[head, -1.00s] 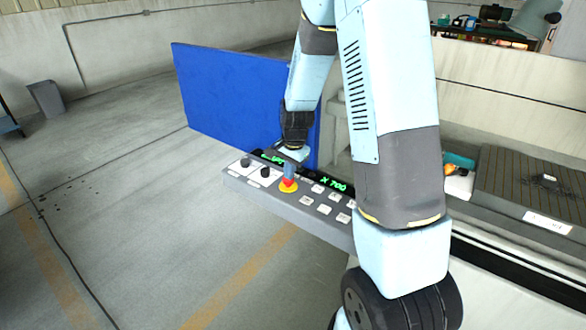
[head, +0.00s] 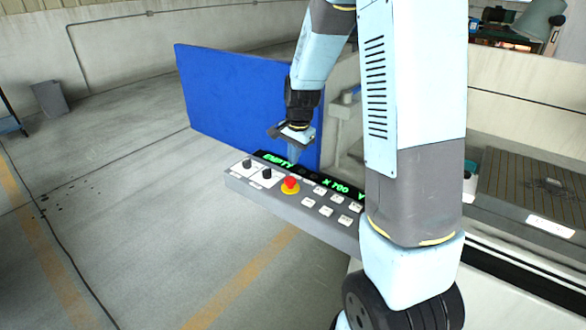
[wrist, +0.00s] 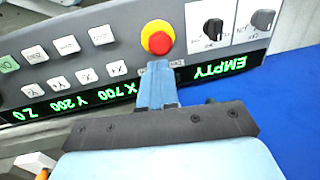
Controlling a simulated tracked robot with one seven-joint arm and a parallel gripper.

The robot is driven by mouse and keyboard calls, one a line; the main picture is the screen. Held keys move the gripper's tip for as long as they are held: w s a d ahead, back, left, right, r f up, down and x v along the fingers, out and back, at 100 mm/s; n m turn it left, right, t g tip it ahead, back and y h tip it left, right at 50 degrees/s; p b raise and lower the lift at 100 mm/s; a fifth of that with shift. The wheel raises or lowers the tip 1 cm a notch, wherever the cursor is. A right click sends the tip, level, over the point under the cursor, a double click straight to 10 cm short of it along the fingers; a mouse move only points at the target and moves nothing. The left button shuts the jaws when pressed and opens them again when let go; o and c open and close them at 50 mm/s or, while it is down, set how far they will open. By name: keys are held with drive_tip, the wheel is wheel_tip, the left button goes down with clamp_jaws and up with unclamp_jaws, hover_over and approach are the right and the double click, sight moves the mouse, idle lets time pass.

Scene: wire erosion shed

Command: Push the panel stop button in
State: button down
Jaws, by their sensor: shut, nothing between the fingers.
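The panel stop button (head: 291,182) is a red mushroom knob on a yellow collar, set in the grey control panel (head: 262,200). In the wrist view the stop button (wrist: 159,42) is fully uncovered, just beyond my fingertips. My gripper (head: 293,154) is above and behind the button in the head view, apart from it. Its blue fingers, also in the wrist view (wrist: 157,70), are together with nothing between them. They overlap the panel's display edge in that view. I cannot tell how deep the knob sits.
A green-lettered display (head: 278,162) reading EMPTY runs along the back. A blue upright panel (head: 235,100) stands behind. Floor in front is clear.

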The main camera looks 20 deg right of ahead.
wheel_tip(320, 180, up, 7)
drive_tip(key=shift+s+d+f, duration=0.15)
drive_tip(key=shift+s+d, duration=0.1)
drive_tip(key=shift+s, duration=0.1)
idle(0.3)
